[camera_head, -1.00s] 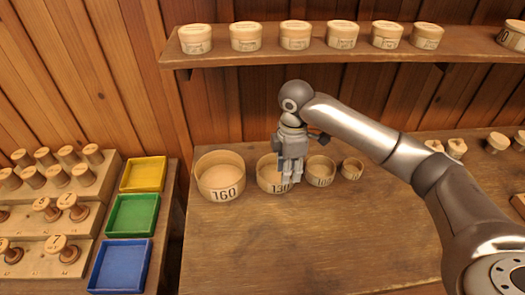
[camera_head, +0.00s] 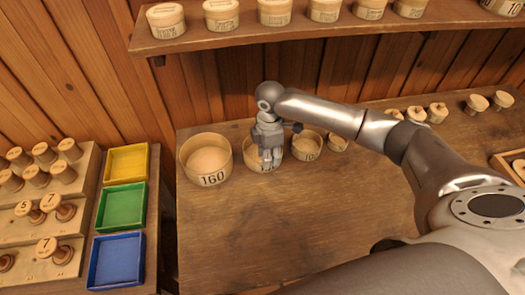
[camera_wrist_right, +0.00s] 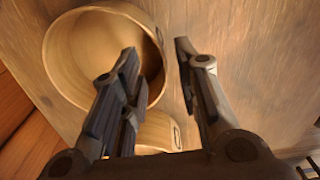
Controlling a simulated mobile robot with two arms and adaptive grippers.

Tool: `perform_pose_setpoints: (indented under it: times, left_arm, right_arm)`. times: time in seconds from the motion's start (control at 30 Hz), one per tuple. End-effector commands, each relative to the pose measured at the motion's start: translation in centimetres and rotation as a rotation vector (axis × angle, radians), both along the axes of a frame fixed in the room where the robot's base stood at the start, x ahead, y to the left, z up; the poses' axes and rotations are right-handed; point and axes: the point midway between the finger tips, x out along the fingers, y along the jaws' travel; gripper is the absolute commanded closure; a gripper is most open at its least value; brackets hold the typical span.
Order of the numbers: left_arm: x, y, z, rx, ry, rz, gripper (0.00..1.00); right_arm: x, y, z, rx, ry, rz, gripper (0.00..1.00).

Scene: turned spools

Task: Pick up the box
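Round, open-topped wooden boxes stand in a row at the back of the table. The largest, marked 160 (camera_head: 212,178), is at the left. The 130 box (camera_head: 250,153) is partly hidden behind my right gripper (camera_head: 268,162). To its right are a smaller box (camera_head: 307,146) and the smallest (camera_head: 338,139), partly behind my arm. In the right wrist view my right gripper (camera_wrist_right: 155,65) is open, fingers apart with nothing clearly between them. A round box (camera_wrist_right: 85,60) lies at and left of the left finger; I cannot tell which one. My left gripper is out of view.
A shelf (camera_head: 200,42) with lidded round boxes hangs above the table. At left, yellow (camera_head: 126,163), green (camera_head: 122,207) and blue (camera_head: 117,262) trays stand beside racks of spools. Small turned pieces (camera_head: 437,113) stand at back right. The table front (camera_head: 260,240) is clear.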

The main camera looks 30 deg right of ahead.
Motion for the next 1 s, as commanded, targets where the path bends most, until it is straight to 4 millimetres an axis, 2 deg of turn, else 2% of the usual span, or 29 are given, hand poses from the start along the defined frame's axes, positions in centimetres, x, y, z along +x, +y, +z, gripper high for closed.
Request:
perform_pose_setpoints:
  times: [0.1, 0.2, 0.4, 0.43, 0.67, 1.0]
  left_arm:
    - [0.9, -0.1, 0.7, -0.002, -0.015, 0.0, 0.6]
    - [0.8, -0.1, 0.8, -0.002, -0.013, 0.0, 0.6]
    - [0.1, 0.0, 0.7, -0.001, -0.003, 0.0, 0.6]
    - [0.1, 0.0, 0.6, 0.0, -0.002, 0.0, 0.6]
    - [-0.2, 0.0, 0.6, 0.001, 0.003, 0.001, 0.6]
    - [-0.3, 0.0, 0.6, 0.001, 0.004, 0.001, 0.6]
  right_arm:
    - [0.0, 0.0, -1.4, -0.001, 0.001, -0.001, 0.7]
    - [-0.1, 0.0, -2.1, -0.001, 0.0, -0.001, 0.7]
    - [0.0, 0.0, -2.2, -0.001, -0.001, 0.0, 0.7]
    - [0.0, 0.0, -2.2, -0.001, -0.001, 0.0, 0.71]
    - [0.0, 0.0, -2.2, -0.001, -0.001, 0.0, 1.0]
    - [0.0, 0.0, -2.1, 0.0, -0.002, 0.0, 1.0]
